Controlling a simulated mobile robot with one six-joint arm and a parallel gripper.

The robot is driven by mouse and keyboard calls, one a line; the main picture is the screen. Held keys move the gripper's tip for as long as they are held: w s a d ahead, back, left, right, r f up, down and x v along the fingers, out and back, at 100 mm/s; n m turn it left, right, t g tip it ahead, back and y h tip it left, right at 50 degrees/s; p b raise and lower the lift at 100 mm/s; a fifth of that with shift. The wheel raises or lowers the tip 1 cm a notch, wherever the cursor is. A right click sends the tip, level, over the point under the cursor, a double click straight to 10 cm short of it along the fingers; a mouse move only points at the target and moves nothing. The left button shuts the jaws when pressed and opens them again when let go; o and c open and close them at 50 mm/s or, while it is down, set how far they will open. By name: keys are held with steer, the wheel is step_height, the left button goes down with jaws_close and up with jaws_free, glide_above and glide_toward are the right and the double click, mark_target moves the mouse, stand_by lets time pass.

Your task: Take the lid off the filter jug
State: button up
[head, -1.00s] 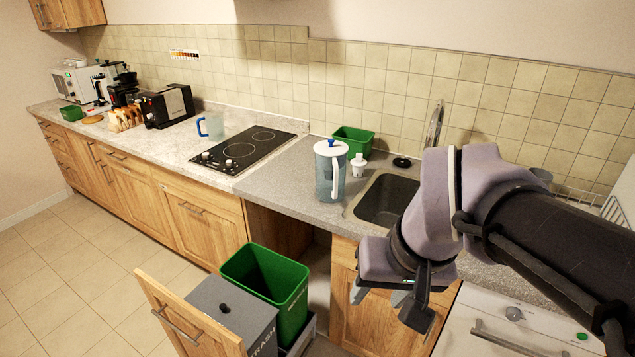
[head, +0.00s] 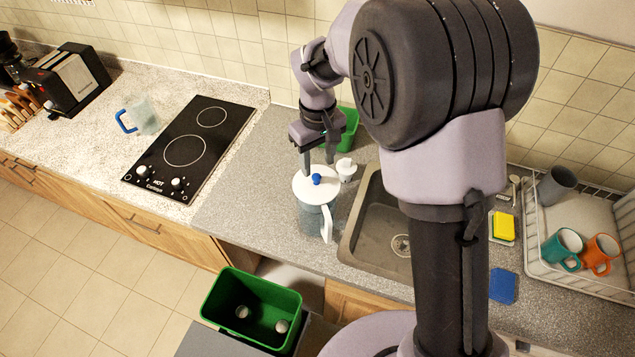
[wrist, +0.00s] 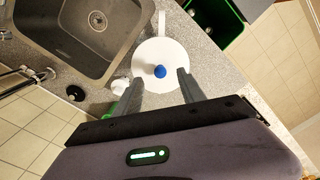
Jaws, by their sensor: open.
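The filter jug (head: 311,218) stands upright on the grey counter, left of the sink, its white handle towards the front. Its round white lid (head: 301,187) is on top, with a blue knob (head: 317,179) in the middle. The lid (wrist: 150,55) and blue knob (wrist: 160,71) also show in the wrist view. My gripper (head: 318,168) is open above the jug, at the lid's back side. In the wrist view my gripper's two fingers (wrist: 157,81) stand apart on either side of the knob's line, with the knob just beyond the tips. Whether they touch the lid cannot be told.
A white filter cartridge (head: 346,169) stands close to the jug's right, with a green tub (head: 349,127) behind. The sink (head: 372,215) is to the right, the hob (head: 190,145) to the left. Clear counter (head: 240,205) lies left of the jug.

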mark_target(316, 175)
steer(key=f, duration=0.5)
steer(key=shift+w+a+f, duration=0.2)
steer(key=shift+w+f, duration=0.05)
steer(key=shift+w, duration=0.2)
jaws_close()
